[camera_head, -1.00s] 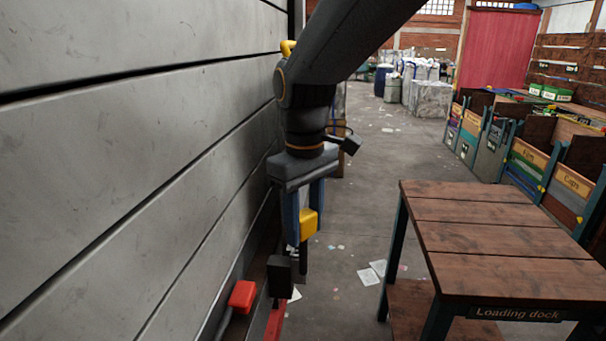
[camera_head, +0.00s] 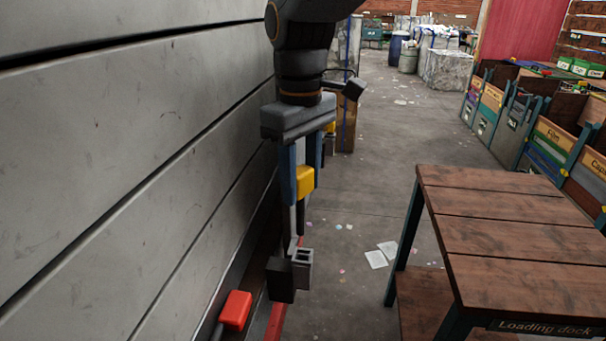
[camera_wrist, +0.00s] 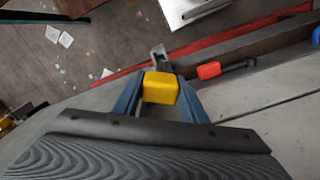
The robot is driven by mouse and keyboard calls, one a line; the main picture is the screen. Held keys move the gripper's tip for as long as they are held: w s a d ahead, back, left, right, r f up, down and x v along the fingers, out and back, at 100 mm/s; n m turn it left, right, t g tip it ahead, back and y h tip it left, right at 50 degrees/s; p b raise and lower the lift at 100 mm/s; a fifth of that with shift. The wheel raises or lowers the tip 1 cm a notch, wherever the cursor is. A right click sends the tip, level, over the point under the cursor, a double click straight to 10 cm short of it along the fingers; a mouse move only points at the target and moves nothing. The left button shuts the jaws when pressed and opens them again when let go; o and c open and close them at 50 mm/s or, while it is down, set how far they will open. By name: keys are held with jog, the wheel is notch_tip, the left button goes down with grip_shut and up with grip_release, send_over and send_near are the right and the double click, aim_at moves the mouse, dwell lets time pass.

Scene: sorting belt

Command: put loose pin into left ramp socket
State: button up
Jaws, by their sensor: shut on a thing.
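The loose pin (camera_head: 305,180) has a yellow block head and a dark shaft hanging below it. My gripper (camera_head: 303,174) points down, its blue fingers shut on the yellow head. In the wrist view, the pin's head (camera_wrist: 160,88) sits between the fingertips of my gripper (camera_wrist: 160,93). A small grey bracket with square openings (camera_head: 302,258), which looks like the ramp socket, stands beside a black block (camera_head: 280,280). The pin is above it and apart from it. In the wrist view the grey bracket (camera_wrist: 158,56) shows just beyond the pin; the shaft is hidden there.
A grey panelled wall (camera_head: 120,150) runs close on the left of my gripper. A red handle (camera_head: 235,310) sits low beside the wall, near a red rail (camera_head: 276,322). A wooden table (camera_head: 500,225) stands to the right. The floor between is mostly clear, with scattered papers.

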aim_at(304, 211)
jog(key=shift+w+d+f+b, duration=0.15)
jog(key=shift+f+b, duration=0.65)
jog(key=shift+f, duration=0.05)
notch_tip(304, 211, down, 4)
jog(key=b, duration=0.4)
jog(key=shift+f, duration=0.25)
jog(key=shift+d+p, duration=0.1)
jog(key=shift+p, duration=0.45)
jog(key=shift+f, duration=0.1)
dwell(0.4)
notch_tip(304, 211, down, 8)
jog(key=b, duration=0.3)
jog(key=shift+b, duration=0.4)
jog(key=o, duration=1.4)
jog(key=shift+c, duration=0.2)
jog(key=shift+r+b, duration=0.6)
jog(key=shift+r, duration=3.25)
